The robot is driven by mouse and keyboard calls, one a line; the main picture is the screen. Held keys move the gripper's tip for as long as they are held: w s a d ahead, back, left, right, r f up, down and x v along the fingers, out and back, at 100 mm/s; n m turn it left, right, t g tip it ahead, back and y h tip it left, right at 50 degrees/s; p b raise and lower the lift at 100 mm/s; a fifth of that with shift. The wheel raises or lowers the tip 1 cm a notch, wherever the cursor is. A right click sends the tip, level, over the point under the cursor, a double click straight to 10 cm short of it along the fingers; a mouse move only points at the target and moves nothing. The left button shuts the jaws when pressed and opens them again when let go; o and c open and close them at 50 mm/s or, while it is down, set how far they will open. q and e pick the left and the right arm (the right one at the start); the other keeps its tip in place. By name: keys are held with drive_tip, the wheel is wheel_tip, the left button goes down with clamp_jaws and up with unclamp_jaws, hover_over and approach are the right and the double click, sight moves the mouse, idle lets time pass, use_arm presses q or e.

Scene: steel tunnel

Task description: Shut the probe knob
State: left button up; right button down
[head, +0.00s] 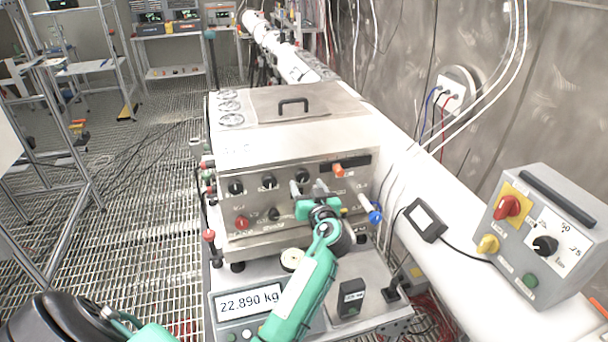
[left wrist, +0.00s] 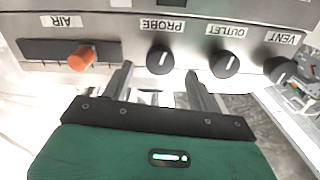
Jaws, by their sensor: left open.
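The probe knob (head: 302,175) is a round black knob on the front panel of the steel box. In the left wrist view the probe knob (left wrist: 160,60) sits by its PROBE label, with its white line close to upright in the picture. My left gripper (head: 308,187) is in front of the panel, just below the knob in the head view. In the left wrist view the open fingers of my left gripper (left wrist: 160,80) point at the panel, one to each side of the knob's line. I cannot tell whether they touch it. My right gripper is not in view.
The outlet knob (left wrist: 225,64) and vent knob (left wrist: 280,69) sit beside the probe knob. The orange air slider (left wrist: 82,59) is on its other side. A blue-ended valve (head: 375,217) sticks out at the panel's right. A scale display (head: 250,301) is below.

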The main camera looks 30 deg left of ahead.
sight(303, 178)
use_arm(q)
drive_tip(key=shift+p+x, duration=0.3)
drive_tip(key=shift+x, duration=1.7)
drive_tip(key=c, duration=1)
